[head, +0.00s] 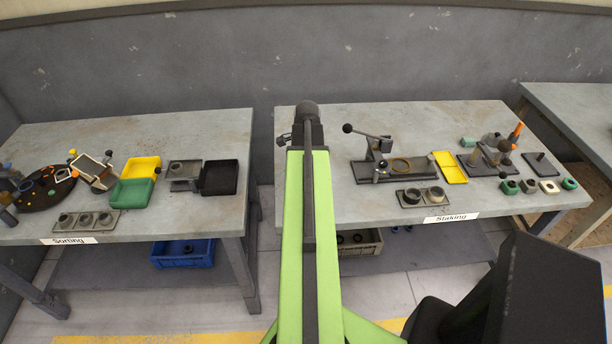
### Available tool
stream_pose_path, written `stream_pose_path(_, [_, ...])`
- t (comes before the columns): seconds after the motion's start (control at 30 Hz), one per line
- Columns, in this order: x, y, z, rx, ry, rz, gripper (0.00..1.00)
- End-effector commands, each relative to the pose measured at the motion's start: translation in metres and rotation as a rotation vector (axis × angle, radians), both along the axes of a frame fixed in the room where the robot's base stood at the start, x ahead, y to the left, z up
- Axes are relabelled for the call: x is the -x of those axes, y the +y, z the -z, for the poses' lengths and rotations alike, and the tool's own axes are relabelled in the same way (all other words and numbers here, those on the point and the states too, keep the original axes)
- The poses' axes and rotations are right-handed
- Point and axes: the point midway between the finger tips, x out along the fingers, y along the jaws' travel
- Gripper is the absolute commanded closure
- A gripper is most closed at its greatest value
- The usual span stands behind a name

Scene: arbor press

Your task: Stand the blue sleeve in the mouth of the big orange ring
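I cannot pick out a blue sleeve for certain in the head view. My arm reaches forward between the two tables, and my gripper (306,126) is at its far end, left of the press and apart from it. The fingers are too small and partly hidden, so their opening and any held thing cannot be made out.
The Staking table (341,205) also holds a yellow tray (450,168), a grey block with two round parts (423,197), posts and several small parts at right. The Sorting table (140,225) has yellow, green and black trays. A gap separates the tables.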

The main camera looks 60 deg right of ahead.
Motion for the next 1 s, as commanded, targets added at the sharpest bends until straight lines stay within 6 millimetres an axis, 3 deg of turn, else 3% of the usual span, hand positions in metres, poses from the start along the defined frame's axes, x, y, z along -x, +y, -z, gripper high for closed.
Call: stream_pose_path(1.0, [0.0007, -0.0005, 0.0053, 0.0, 0.0, 0.002, 1.0])
